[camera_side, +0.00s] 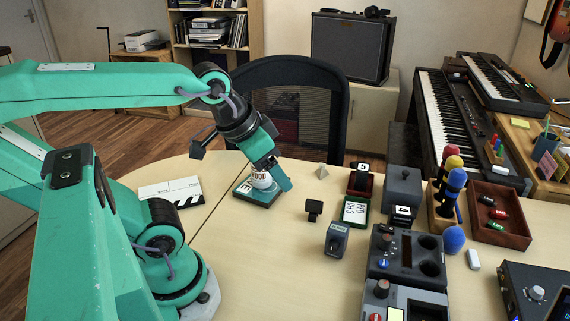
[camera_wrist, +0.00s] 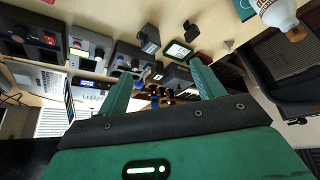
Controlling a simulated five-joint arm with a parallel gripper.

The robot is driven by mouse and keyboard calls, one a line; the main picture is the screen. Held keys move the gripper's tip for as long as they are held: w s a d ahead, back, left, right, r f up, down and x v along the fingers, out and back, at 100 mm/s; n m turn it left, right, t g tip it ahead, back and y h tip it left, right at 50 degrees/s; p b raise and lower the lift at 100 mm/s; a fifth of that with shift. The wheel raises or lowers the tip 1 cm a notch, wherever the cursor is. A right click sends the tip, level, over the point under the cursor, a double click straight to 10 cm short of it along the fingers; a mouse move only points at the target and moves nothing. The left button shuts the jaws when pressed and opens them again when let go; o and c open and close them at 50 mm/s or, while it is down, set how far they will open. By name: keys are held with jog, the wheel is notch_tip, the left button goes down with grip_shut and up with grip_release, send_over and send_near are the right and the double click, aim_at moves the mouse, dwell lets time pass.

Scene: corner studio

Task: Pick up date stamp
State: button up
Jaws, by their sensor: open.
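I cannot tell for certain which object is the date stamp. One candidate is a small black, handle-like piece (camera_side: 314,210) standing on the table; it also shows in the wrist view (camera_wrist: 190,30). Another is a grey-blue block (camera_side: 336,239) with a pale marking on top, nearer the camera; it appears dark in the wrist view (camera_wrist: 148,40). My gripper (camera_side: 281,180) is above the table, left of both, beside a white bottle marked WOOD (camera_side: 262,179). In the wrist view its jaws (camera_wrist: 163,84) are apart with nothing held between them.
A clapperboard (camera_side: 172,191) lies left. A green-edged card (camera_side: 355,212), grey box (camera_side: 402,187), control units (camera_side: 404,255) and red tray (camera_side: 497,226) crowd the right. The front middle table is clear.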

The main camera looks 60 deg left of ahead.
jog(key=n+g, duration=0.3)
jog(key=n, duration=0.1)
send_near(337, 227)
jog(key=s+a+r, duration=0.2)
jog(key=s+r, duration=0.2)
jog(key=w+f+n, duration=0.1)
jog(key=w+f, duration=0.1)
jog(key=f, duration=0.1)
jog(key=w+d+f+n+g, duration=0.1)
jog(key=w+f, duration=0.1)
jog(key=f, duration=0.1)
jog(key=w+f+n+g, duration=0.1)
jog(key=f, duration=0.2)
jog(key=shift+w+d+f, duration=0.25)
jog(key=shift+w+d, duration=0.15)
jog(key=shift+w+d+f+g, duration=0.1)
jog(key=shift+w+f+g, duration=0.15)
jog(key=shift+f, duration=0.25)
jog(key=shift+f, duration=0.1)
jog(key=shift+f, duration=1.2)
jog(key=shift+f, duration=0.1)
jog(key=shift+d+f, duration=0.2)
jog(key=shift+f, duration=2.3)
